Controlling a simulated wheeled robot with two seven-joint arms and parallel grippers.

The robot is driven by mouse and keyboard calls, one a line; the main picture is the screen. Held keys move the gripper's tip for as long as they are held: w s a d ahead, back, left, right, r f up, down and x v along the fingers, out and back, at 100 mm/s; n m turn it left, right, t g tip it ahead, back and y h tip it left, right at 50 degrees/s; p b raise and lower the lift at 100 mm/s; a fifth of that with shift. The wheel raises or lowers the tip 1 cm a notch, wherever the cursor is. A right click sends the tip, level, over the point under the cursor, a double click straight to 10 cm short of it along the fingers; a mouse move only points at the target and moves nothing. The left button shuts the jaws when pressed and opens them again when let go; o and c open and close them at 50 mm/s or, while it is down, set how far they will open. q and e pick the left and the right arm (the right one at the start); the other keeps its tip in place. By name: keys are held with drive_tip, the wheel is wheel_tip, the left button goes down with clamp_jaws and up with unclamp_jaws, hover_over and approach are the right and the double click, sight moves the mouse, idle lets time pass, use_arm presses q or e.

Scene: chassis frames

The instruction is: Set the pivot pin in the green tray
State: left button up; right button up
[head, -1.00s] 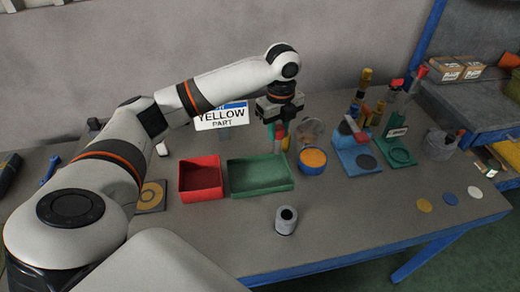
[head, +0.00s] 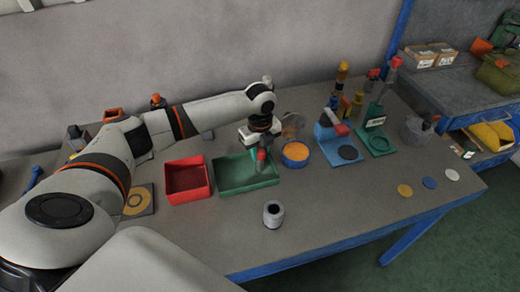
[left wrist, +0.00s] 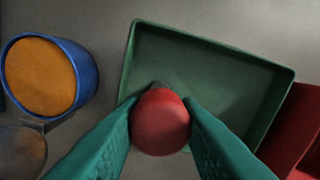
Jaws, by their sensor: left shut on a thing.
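My left gripper (head: 262,149) is shut on a red-ended part (left wrist: 161,123), which I take as the pivot pin. In the left wrist view its round red end sits between the two teal fingers, with a darker grey part just beyond it. The red end also shows below the gripper in the head view (head: 261,160). The green tray (head: 232,189) is a shallow rectangular box on the table. The gripper is over its right end, and the tray's floor (left wrist: 215,65) looks empty. I cannot tell how high the pin is above it. My right gripper is not in view.
A red tray (head: 187,196) stands left of the green tray. A grey cylinder (head: 273,214) stands in front. Blue (head: 338,145) and green (head: 378,143) stands are farther right.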

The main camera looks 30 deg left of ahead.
use_arm(q)
drive_tip(key=o, duration=1)
drive_tip(key=shift+f, duration=0.1)
wheel_tip(320, 180, up, 12)
drive_tip(key=shift+r+b, duration=0.2)
drive_tip(key=shift+b, duration=0.9)
